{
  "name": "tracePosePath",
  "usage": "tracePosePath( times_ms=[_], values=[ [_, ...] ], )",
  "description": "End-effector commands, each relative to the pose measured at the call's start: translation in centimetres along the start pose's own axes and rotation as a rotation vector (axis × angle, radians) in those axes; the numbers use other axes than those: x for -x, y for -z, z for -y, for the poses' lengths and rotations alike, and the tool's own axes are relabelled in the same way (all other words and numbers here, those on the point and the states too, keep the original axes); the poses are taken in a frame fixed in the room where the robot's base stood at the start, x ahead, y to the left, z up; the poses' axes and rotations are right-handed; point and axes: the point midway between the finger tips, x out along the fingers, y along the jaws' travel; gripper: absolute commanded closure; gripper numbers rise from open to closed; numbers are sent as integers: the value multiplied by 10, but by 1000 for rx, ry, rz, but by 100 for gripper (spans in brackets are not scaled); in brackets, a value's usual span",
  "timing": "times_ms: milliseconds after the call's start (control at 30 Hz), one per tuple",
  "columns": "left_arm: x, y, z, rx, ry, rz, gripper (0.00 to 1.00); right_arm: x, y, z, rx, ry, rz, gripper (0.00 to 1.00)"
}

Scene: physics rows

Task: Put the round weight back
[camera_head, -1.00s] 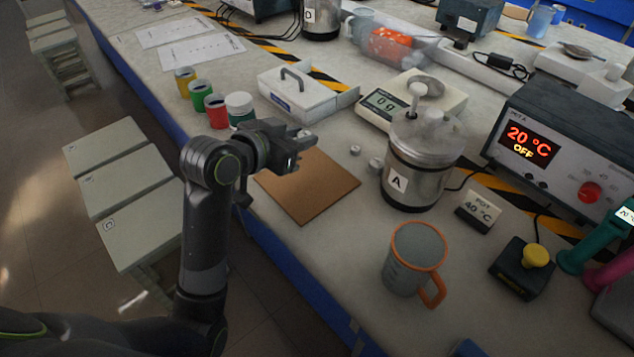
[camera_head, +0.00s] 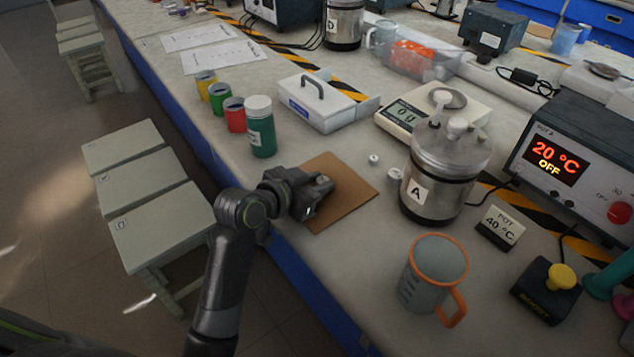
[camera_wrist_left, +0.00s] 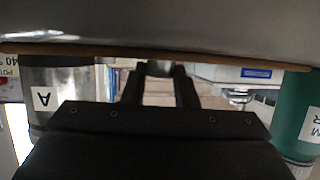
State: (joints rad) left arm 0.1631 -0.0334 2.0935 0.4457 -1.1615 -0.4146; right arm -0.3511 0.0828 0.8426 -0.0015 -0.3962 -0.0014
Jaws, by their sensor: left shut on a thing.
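My left gripper (camera_head: 322,188) is over the brown board (camera_head: 350,196) near the table's front edge. It is shut on a small silvery round weight, which shows between the fingertips in the left wrist view (camera_wrist_left: 160,68). In the head view the held weight is hard to make out. Two other small pale round pieces (camera_head: 374,160) (camera_head: 395,174) stand on the table between the board and pot A. My right gripper is not in view.
Metal pot A (camera_head: 437,195) stands right of the board, and an orange-rimmed mug (camera_head: 433,268) nearer. A green bottle (camera_head: 261,128) and several coloured jars are left. A white box with a handle (camera_head: 318,108) stands behind the board. The board's right part is clear.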

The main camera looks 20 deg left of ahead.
Motion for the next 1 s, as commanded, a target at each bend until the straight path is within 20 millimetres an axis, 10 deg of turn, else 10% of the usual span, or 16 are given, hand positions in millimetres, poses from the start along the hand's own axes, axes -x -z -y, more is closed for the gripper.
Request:
tracePosePath(
  times_ms=[167, 200, 333, 733, 1000],
  values=[
    [-1, -3, 0, 1, 0, 0, 100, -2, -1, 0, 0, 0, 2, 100],
    [-1, -2, 0, 1, 0, 0, 69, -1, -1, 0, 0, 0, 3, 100],
    [-1, -2, 0, 1, 0, 0, 52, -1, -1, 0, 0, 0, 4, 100],
    [5, 1, 1, 0, 1, 0, 52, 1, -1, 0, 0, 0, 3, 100],
    [54, 1, 1, -4, 3, 1, 52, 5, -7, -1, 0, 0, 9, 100]
  ],
)
